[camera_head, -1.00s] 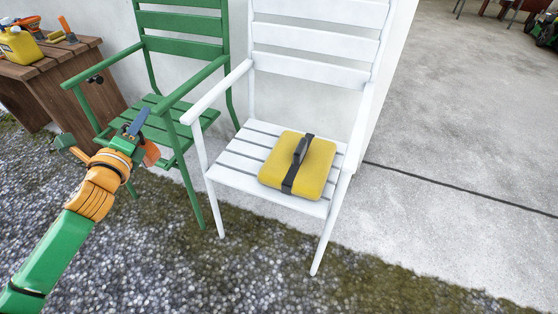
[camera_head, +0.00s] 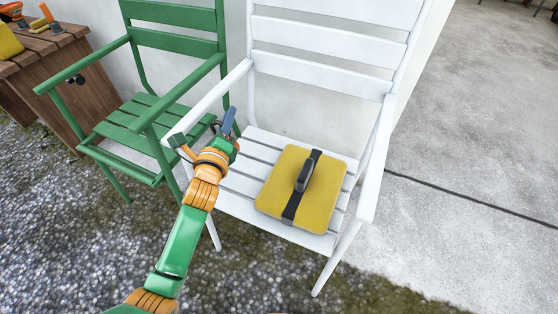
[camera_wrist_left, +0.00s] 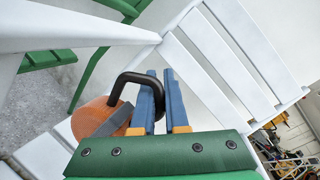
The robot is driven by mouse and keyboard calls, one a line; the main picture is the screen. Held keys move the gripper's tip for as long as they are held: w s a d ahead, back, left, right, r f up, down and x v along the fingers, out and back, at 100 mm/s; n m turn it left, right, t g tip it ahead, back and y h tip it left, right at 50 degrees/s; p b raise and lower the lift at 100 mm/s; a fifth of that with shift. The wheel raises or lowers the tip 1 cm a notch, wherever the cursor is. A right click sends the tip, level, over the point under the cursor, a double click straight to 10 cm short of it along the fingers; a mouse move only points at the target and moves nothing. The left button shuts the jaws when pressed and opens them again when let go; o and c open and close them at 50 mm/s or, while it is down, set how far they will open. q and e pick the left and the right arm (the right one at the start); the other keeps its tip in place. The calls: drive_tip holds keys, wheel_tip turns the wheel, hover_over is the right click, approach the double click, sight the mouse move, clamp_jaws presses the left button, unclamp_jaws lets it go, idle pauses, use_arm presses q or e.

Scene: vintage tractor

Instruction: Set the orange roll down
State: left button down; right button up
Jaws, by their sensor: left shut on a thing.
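The orange roll (camera_wrist_left: 93,118) shows in the left wrist view as a round orange end with a grey band and a black bent handle (camera_wrist_left: 128,82). My left gripper (camera_head: 227,122) is shut on it at the handle, between the blue fingers, also seen in the left wrist view (camera_wrist_left: 167,100). In the head view the gripper is over the left side of the white chair (camera_head: 255,155), by its left armrest; the roll is mostly hidden behind the gripper there. I cannot tell whether the roll touches the seat. My right gripper is not in view.
A yellow padded case (camera_head: 325,192) with a black strap and handle covers the seat's middle and right. The white armrest (camera_head: 208,104) and backrest (camera_head: 325,68) bound the seat. A green chair (camera_head: 150,118) stands left, and a wooden table (camera_head: 52,90) beyond it.

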use_arm(q)
wheel_tip(320, 180, down, 10)
drive_tip(key=b, duration=0.5)
drive_tip(key=shift+s+r, duration=0.25)
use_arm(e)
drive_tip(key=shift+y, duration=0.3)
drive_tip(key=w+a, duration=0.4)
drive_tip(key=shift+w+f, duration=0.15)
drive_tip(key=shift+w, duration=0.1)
use_arm(q)
drive_tip(key=shift+f, duration=0.15)
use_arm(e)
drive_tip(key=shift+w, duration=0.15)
use_arm(q)
drive_tip(key=c, duration=0.9)
unclamp_jaws()
drive_tip(key=shift+c, duration=0.2)
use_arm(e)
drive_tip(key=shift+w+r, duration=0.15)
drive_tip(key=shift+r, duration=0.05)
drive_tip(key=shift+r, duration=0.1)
